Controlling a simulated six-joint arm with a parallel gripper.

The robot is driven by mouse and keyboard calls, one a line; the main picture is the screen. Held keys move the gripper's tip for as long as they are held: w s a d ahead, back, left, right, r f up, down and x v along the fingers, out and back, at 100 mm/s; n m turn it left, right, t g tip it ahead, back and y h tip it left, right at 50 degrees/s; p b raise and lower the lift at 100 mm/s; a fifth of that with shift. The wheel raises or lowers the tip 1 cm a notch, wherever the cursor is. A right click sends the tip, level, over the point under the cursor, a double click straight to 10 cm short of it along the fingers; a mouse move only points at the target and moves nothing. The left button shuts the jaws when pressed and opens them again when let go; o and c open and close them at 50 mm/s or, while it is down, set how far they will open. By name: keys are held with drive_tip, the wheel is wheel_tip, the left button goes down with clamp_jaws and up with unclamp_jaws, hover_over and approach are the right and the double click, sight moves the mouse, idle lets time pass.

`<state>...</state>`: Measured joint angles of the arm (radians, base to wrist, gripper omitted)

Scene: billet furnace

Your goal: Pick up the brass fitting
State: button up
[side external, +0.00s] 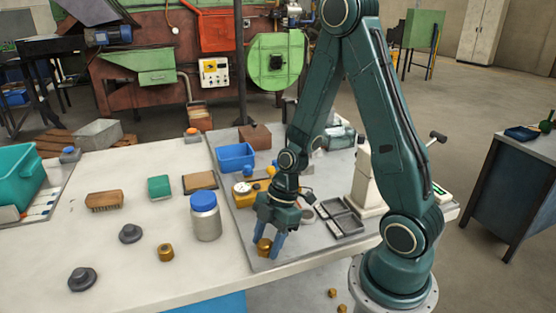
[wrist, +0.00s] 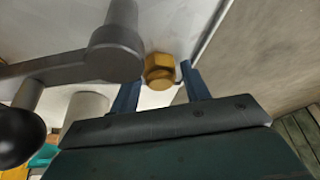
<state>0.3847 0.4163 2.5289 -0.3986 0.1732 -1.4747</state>
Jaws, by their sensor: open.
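A brass fitting (side external: 264,246) with a hexagonal head stands on the grey mat near the table's front edge. It also shows in the wrist view (wrist: 159,70), just ahead of my fingertips and in line with the gap between them. My gripper (side external: 269,247) points down over it with its blue fingers open, one at each side. The wrist view shows the gripper (wrist: 158,80) empty, with a gap beside the fitting. A finger hides part of the fitting in the side view. A second brass piece (side external: 166,252) stands on the pale table to the left.
A jar with a blue lid (side external: 206,216), a brush (side external: 104,200) and dark knobbed discs (side external: 131,233) stand to the left. A blue bin (side external: 236,156) and a grey divided tray (side external: 341,218) lie on the mat. Small brass pieces (side external: 333,293) lie below the table.

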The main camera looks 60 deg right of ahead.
sight(267, 240)
idle(0.4)
clamp_jaws()
drive_tip(key=shift+r, duration=0.25)
wheel_tip(267, 240, up, 20)
drive_tip(key=shift+f, duration=0.2)
idle(0.7)
idle(0.5)
